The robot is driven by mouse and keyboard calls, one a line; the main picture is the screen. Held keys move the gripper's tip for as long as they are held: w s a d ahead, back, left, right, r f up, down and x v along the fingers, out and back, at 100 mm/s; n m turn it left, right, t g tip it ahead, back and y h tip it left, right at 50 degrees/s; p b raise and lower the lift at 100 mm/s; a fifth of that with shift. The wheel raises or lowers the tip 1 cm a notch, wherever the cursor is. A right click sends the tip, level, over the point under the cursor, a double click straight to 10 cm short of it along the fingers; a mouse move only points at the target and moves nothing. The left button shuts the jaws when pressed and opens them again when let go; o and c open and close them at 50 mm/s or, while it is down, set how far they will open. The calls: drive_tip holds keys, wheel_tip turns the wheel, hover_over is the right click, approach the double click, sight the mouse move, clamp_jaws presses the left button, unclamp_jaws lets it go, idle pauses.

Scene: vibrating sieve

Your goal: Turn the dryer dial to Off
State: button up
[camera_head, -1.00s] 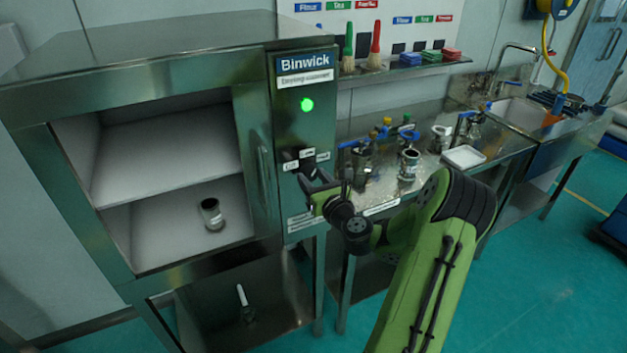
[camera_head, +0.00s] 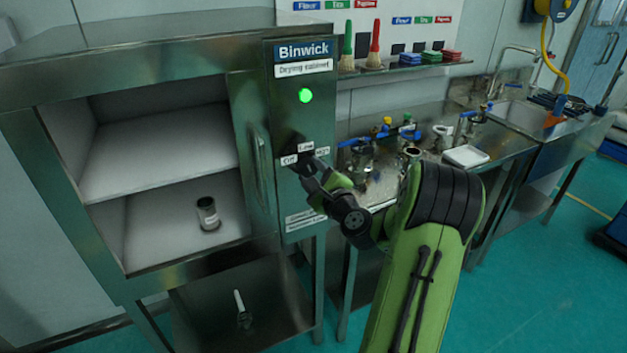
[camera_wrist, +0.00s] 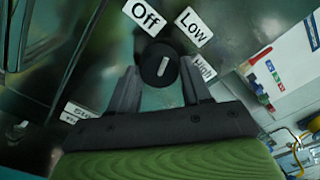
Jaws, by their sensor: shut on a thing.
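The drying cabinet's dial (camera_wrist: 159,65) is a round black knob with a short white mark. In the wrist view the mark is tilted slightly right of upright; I cannot tell for certain which label it points at. The Off label (camera_wrist: 144,15) is above it, the Low label (camera_wrist: 194,26) above right, and the High label (camera_wrist: 204,68) at the right. My gripper (camera_wrist: 160,76) is shut on the dial, one finger on each side. In the head view my gripper (camera_head: 304,166) is at the cabinet's control panel (camera_head: 305,121), largely hiding the dial.
A green light (camera_head: 305,95) is lit above the dial. A cabinet handle (camera_head: 261,166) stands out left of the gripper. A metal container (camera_head: 208,214) stands on the cabinet's lower shelf. A steel bench (camera_head: 428,172) with valves and vessels is close on the right.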

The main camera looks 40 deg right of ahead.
drive_tip(key=n+b, duration=0.2)
drive_tip(key=n, duration=0.1)
drive_tip(key=shift+f+n+b, duration=0.15)
drive_tip(key=shift+n+b, duration=0.15)
drive_tip(key=shift+n, duration=0.1)
drive_tip(key=shift+n+b, duration=1.5)
drive_tip(key=shift+n, duration=0.3)
drive_tip(key=o, duration=1)
drive_tip(key=shift+o, duration=0.2)
drive_tip(key=shift+r, duration=0.2)
drive_tip(key=b+v, duration=0.3)
drive_tip(key=v, duration=1.2)
drive_tip(key=shift+s+a, duration=0.2)
drive_tip(key=shift+s, duration=0.15)
